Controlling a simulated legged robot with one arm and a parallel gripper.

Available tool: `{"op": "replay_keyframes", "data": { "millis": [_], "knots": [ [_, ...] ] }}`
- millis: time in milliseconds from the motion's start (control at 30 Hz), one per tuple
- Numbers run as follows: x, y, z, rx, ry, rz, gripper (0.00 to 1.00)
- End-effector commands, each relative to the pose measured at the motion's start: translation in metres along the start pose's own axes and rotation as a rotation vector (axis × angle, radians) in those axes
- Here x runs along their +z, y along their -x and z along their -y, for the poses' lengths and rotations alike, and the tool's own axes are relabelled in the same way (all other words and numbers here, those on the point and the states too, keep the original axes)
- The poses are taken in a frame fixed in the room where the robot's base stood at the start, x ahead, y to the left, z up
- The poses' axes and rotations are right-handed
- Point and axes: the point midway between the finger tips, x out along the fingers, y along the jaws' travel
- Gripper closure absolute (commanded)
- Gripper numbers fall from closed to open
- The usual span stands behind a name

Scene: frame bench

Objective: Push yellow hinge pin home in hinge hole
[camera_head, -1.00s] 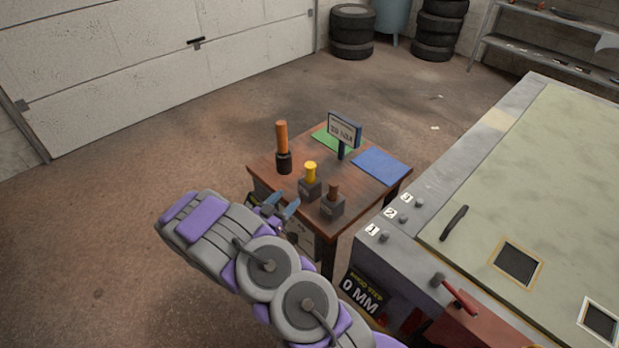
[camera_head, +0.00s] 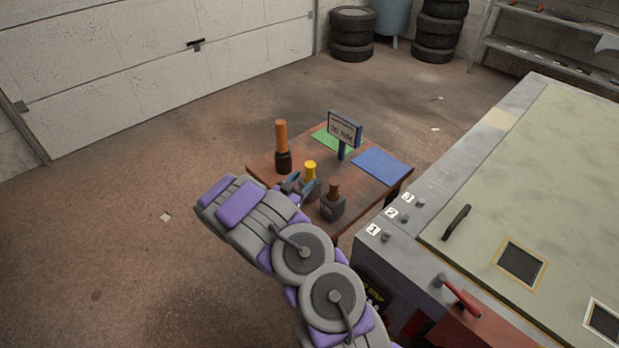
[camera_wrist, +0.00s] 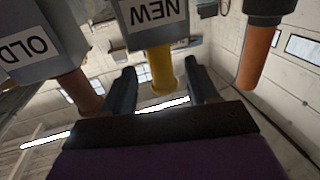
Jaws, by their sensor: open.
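The yellow hinge pin (camera_head: 310,170) stands upright in a dark block on the small wooden table, partly hidden by my gripper. My gripper (camera_head: 300,188) is open beside it at the table's front edge. In the wrist view, which looks upside down, the pin (camera_wrist: 161,72) shows between the two open fingers (camera_wrist: 158,84), with a gap at each side. Its block (camera_wrist: 152,22) is labelled NEW. A brown pin (camera_head: 333,189) stands in a second block (camera_head: 332,207), labelled OLD in the wrist view. I cannot tell which opening is the hinge hole.
An orange-handled mallet (camera_head: 281,145) stands head down left of the pin. The large bench (camera_head: 520,180) at right carries knobs numbered 1 to 3 and a red handle (camera_head: 459,296).

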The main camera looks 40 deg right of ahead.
Motion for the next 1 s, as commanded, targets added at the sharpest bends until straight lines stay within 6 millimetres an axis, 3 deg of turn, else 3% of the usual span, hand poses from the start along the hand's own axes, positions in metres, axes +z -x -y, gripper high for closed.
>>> {"op": "replay_keyframes", "data": {
  "millis": [300,700,1000],
  "knots": [
    [-0.003,-0.036,0.0,0.003,-0.002,0.001,0.41],
    [-0.004,-0.044,0.001,0.0,-0.001,0.001,0.41],
    [-0.004,-0.044,0.001,0.0,-0.001,0.001,0.68]
  ]
}}
